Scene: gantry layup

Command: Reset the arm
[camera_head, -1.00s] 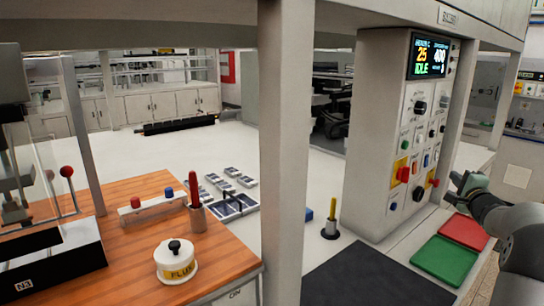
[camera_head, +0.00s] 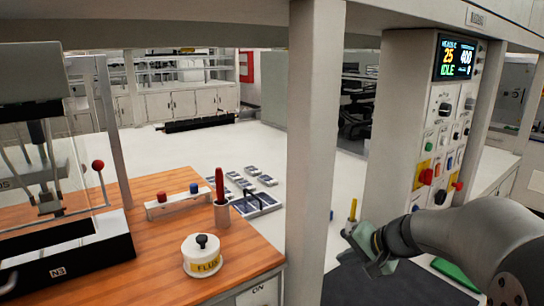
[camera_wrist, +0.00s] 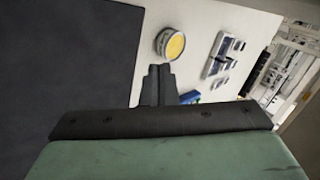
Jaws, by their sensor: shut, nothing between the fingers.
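My gripper (camera_head: 366,250) is at the end of my grey arm, which reaches in from the right in the head view. It hangs above the dark mat (camera_head: 350,290), in front of the yellow-handled tool on its round base. In the wrist view the two dark fingers (camera_wrist: 157,84) are together with nothing between them. The wrist view also shows the dark mat (camera_wrist: 65,70) on the left and a round yellow-topped thing (camera_wrist: 174,46) beyond the fingertips.
A grey post (camera_head: 314,150) stands left of my gripper. The control panel (camera_head: 440,130) with knobs and a display reading IDLE is behind my arm. A wooden bench (camera_head: 150,265) holds a FLUX pot (camera_head: 202,257). My arm partly hides a green mat (camera_head: 455,272).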

